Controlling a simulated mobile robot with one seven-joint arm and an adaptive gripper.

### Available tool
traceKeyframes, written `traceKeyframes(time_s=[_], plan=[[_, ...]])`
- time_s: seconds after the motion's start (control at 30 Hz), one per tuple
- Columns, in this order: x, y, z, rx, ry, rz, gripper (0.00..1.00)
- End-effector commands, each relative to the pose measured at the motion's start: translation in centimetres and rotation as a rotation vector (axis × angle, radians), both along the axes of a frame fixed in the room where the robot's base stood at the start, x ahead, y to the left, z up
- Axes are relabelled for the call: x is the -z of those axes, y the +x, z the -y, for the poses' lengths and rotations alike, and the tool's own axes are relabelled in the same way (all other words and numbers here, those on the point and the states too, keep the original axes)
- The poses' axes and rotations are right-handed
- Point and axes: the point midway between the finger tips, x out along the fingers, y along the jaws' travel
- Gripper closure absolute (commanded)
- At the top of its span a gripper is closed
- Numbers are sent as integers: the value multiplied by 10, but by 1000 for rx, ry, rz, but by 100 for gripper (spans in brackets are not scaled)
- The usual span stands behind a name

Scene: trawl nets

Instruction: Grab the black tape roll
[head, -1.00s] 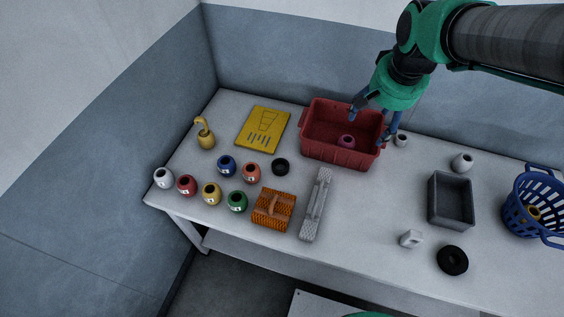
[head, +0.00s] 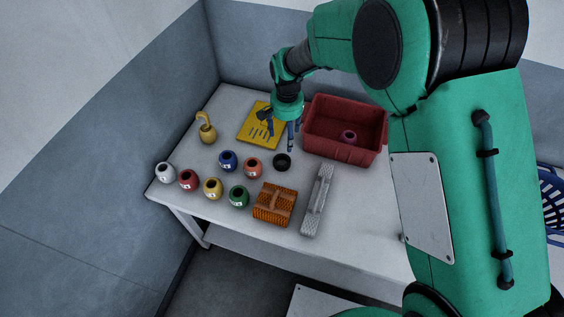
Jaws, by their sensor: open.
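The black tape roll (head: 282,162) is a small dark ring lying on the white table, right of the red-orange pot and left of the red bin. My gripper (head: 280,140) is open and points down. It appears just behind and above the tape roll, partly in front of the yellow board. Its blue fingers look empty, and I cannot tell the exact height of their tips above the table.
Several coloured pots, such as the blue pot (head: 228,160), stand left. An orange woven basket (head: 274,204) and a grey mesh tray (head: 317,200) lie in front. My arm hides the table's right part.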

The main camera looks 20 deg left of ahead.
Motion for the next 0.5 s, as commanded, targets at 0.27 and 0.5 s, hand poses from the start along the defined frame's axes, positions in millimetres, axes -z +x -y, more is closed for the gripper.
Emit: traceKeyframes(time_s=[0.27,0.5], plan=[[22,-3,-16,-1,-8,-12,29],[22,-3,-16,0,-8,-12,29]])
